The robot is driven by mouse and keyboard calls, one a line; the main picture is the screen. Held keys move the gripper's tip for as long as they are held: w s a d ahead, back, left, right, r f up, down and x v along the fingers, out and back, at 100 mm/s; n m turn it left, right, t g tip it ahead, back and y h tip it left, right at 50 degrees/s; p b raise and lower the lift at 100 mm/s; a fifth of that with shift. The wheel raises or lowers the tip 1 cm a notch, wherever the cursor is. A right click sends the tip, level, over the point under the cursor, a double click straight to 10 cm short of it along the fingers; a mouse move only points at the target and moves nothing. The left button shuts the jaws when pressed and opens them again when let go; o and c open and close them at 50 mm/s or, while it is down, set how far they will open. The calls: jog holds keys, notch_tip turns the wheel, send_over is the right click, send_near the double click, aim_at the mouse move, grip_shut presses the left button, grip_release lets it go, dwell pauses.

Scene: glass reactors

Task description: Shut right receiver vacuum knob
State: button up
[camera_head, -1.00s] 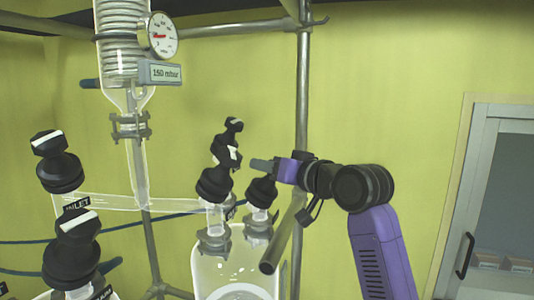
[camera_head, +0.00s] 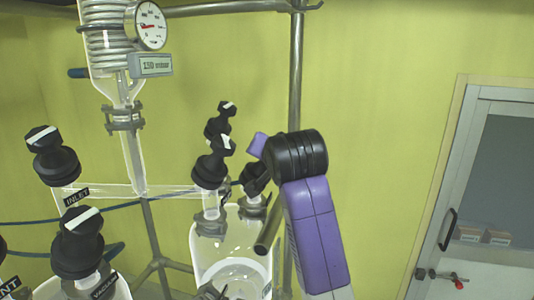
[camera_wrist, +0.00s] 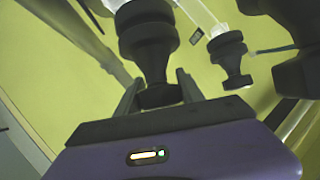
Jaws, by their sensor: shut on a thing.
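The right glass receiver (camera_head: 205,262) carries several black knobs. One knob (camera_head: 212,165) at the front has a white line on its cap, and another (camera_head: 221,121) rises behind it. A third knob (camera_head: 254,180), at the right, is partly hidden by my wrist. In the wrist view my gripper (camera_wrist: 158,92) is shut on the end of a black stepped knob (camera_wrist: 150,45). The held knob appears to be the third one, but its label and white line are hidden. My fingertips do not show in the head view.
A metal bar (camera_head: 268,228) and an upright pole (camera_head: 296,75) stand close to my wrist. In the wrist view, another knob (camera_wrist: 228,48) is at the right of the held one. The left knobs include one labelled vacuum (camera_head: 78,245). A gauge (camera_head: 151,25) hangs upper left.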

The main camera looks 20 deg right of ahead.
dwell(0.4)
jog(key=o, duration=1.4)
jog(key=shift+s, duration=0.1)
jog(key=b+v, duration=0.2)
jog(key=v, duration=0.5)
jog(key=shift+s, duration=0.3)
jog(key=shift+a, duration=0.15)
